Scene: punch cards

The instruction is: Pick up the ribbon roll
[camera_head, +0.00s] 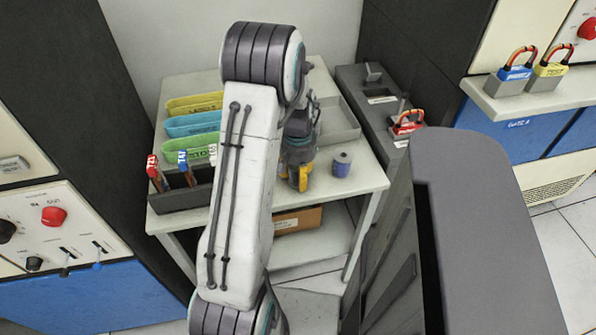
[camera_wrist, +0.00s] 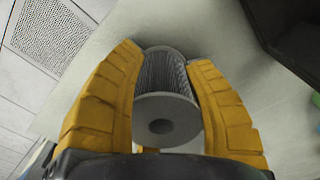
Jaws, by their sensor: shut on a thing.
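A grey ribbed roll with a pale round end and a dark centre hole, which looks like the ribbon roll (camera_wrist: 165,110), sits between the two yellow fingers of my gripper (camera_wrist: 165,95) in the wrist view. My gripper is shut on it, one finger on each side. In the head view my gripper (camera_head: 300,178) points down over the white table (camera_head: 362,186), and the held roll is hidden there. I cannot tell whether the roll touches the table. A small blue roll (camera_head: 341,165) stands upright on the table, just right of my gripper.
Yellow, blue and green trays (camera_head: 193,124) and a dark holder (camera_head: 182,197) with red and blue items stand at the table's left. A grey open tray (camera_head: 338,122) lies behind my gripper. A dark grey cabinet (camera_head: 375,100) stands close on the right.

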